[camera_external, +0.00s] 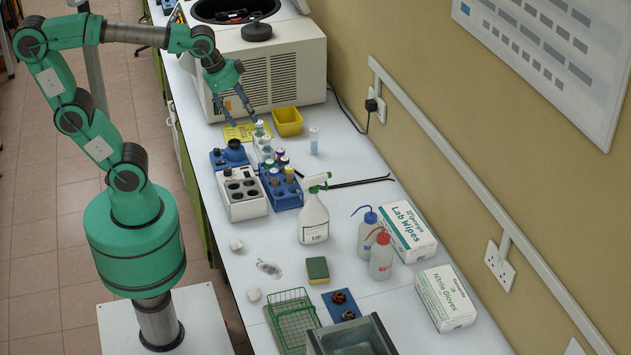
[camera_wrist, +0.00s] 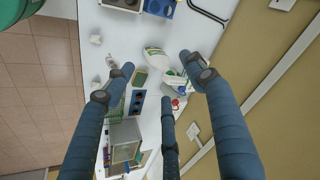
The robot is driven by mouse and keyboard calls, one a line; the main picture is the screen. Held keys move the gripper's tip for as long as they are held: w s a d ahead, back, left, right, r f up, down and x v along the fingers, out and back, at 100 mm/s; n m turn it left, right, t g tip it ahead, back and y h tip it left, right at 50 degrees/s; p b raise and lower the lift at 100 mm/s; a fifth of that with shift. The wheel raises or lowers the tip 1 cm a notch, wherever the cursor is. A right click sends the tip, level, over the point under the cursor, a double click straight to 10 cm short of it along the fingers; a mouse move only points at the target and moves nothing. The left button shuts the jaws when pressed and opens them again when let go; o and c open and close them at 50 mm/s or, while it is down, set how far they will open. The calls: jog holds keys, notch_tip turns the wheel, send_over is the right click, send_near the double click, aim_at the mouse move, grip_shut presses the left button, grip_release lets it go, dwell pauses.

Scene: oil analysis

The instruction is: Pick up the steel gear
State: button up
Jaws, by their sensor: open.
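I cannot make out a steel gear for certain in either view. A small blue tray (camera_external: 353,313) on the bench holds two dark, reddish-brown round parts (camera_external: 339,297), too small to tell whether they are gears. The tray also shows in the wrist view (camera_wrist: 136,114). My gripper (camera_external: 239,119) is open and empty. It hangs above the far part of the bench, in front of the beige machine and left of the yellow bin, well away from the blue tray. In the wrist view its fingers (camera_wrist: 158,74) are spread wide.
A yellow bin (camera_external: 288,121), a blue tube rack (camera_external: 286,196) and a spray bottle (camera_external: 314,218) stand on the bench (camera_external: 220,287). Wash bottles (camera_external: 381,257), boxes (camera_external: 408,230), a sponge (camera_external: 317,270), a green wire basket (camera_external: 293,322) and a grey bin (camera_external: 350,337) lie nearer.

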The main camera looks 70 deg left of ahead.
jog(key=w+d+f+m+g, duration=0.1)
jog(key=w+d+f+m, duration=0.2)
jog(key=w+d+m, duration=0.65)
jog(key=w+d+f+m+g, duration=0.2)
jog(key=w+d+f+m, duration=0.3)
jog(key=d, duration=0.8)
jog(key=d+f+m, duration=0.6)
jog(key=d+f, duration=0.4)
jog(key=d, duration=0.4)
jog(key=w+d+f+m+g, duration=0.1)
jog(key=d+f+m, duration=0.6)
jog(key=d+f, duration=0.3)
jog(key=d, duration=0.4)
jog(key=shift+w+d+g+y, duration=0.15)
jog(key=shift+w+g+y, duration=0.15)
jog(key=shift+y, duration=0.1)
jog(key=shift+f, duration=0.15)
jog(key=b, duration=0.1)
send_over(347, 314)
jog(key=shift+w+f, duration=0.1)
jog(key=shift+f, duration=4.05)
jog(key=shift+f, duration=0.1)
jog(key=shift+f+b, duration=0.75)
jog(key=shift+f, duration=1.75)
